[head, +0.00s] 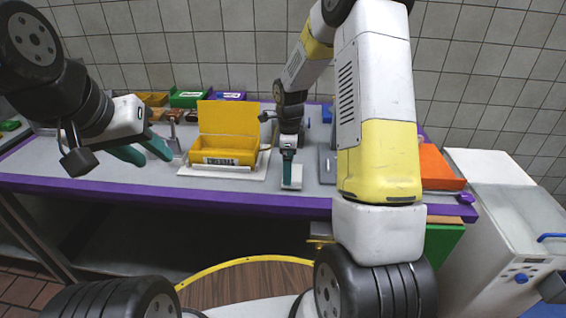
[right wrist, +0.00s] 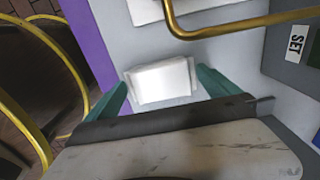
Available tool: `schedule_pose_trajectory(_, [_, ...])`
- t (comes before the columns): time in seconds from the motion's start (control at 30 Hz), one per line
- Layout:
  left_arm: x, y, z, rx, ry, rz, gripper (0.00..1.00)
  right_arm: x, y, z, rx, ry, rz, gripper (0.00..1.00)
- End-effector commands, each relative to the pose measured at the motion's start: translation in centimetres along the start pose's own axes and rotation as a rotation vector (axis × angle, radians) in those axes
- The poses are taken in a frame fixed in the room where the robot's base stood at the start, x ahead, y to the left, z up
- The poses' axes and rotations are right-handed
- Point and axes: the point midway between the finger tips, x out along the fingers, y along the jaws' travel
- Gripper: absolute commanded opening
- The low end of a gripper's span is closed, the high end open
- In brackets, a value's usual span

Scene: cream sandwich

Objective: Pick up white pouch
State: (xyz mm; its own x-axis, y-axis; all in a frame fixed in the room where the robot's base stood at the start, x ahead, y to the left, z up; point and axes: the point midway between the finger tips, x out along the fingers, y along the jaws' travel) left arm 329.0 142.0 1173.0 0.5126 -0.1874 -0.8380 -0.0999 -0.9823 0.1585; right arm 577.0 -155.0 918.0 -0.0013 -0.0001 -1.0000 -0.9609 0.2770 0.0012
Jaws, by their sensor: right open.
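The white pouch (head: 292,178) lies on the grey tabletop near its purple front edge, right of the yellow box. In the right wrist view the white pouch (right wrist: 162,82) lies flat between the two teal fingertips. My right gripper (head: 288,166) points down over the pouch in the head view, which hides part of it. The right wrist view shows my right gripper (right wrist: 162,88) open, with the fingers on either side of the pouch and no clear grip on it. My left gripper (head: 155,156) is open and empty above the table's left part.
An open yellow box (head: 222,152) stands on a white board (head: 225,172) left of the pouch. Green (head: 188,98) and purple (head: 228,96) bins line the back wall. An orange box (head: 440,168) is at right. In the right wrist view a yellow bar (right wrist: 240,24) crosses beyond the pouch.

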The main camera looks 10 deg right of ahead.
Motion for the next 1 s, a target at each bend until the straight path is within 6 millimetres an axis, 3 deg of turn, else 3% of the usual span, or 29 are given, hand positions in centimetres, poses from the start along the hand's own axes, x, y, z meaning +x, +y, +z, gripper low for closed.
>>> schedule_pose_trajectory(0.13, [0.0,0.0,0.0,0.0,0.0,0.0,0.36,1.44,0.03,0.0,0.0,-0.001,0.001,1.0])
schedule_pose_trajectory(0.37, [0.0,0.0,0.0,0.0,0.0,0.0,0.36,1.56,-0.01,0.0,0.0,-0.001,-0.001,1.0])
schedule_pose_trajectory(0.63, [0.0,0.0,-0.01,0.0,0.0,0.0,0.36,1.54,0.0,-0.01,-0.001,-0.001,-0.001,0.51])
schedule_pose_trajectory(1.0, [0.0,0.0,-0.01,0.0,0.0,0.0,0.36,1.0,-0.03,0.0,-0.001,0.0,-0.002,0.5])
